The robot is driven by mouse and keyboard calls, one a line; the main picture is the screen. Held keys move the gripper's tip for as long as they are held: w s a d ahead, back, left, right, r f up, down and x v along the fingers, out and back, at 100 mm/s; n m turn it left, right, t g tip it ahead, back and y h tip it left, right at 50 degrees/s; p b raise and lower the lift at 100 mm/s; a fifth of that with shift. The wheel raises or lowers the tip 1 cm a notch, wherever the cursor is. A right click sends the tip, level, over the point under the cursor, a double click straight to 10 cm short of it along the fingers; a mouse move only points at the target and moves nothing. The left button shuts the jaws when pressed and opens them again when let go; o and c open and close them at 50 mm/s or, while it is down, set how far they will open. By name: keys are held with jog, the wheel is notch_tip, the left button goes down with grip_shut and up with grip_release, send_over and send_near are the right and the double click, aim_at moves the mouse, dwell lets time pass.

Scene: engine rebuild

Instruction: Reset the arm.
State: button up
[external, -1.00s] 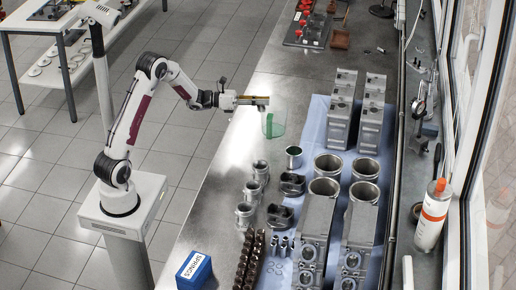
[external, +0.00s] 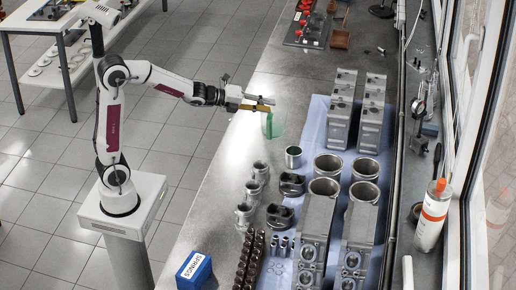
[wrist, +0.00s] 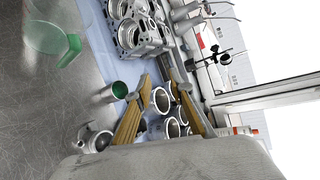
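My gripper (external: 262,104) is at the end of my outstretched arm, above the near side of the bench. Its two brown-yellow fingers are spread with nothing between them; the wrist view also shows them apart (wrist: 161,98). A clear green-tinted container (external: 274,126) is just beyond and below the fingertips in the external view, partly overlapped by the gripper. In the wrist view the container (wrist: 70,45) is at upper left, away from the fingers.
A blue mat (external: 313,122) on the bench carries engine blocks (external: 342,110), cylinder liners (external: 327,165) and pistons (external: 291,184). A blue springs box (external: 195,271) is at the front. A sealant cartridge (external: 433,215) stands by the window. The bench left of the container is clear.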

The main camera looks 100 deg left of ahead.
jog(key=s+d+f+n+g+h, duration=0.3)
jog(key=s+d+n, duration=0.5)
jog(key=s+d, duration=0.5)
jog(key=s+d+f+n+g+h, duration=0.3)
jog(key=s+d+n, duration=0.5)
jog(key=s+d, duration=0.6)
jog(key=d+f, duration=0.1)
jog(key=d, duration=0.5)
jog(key=shift+d+n+g, duration=0.3)
jog(key=shift+g, duration=0.1)
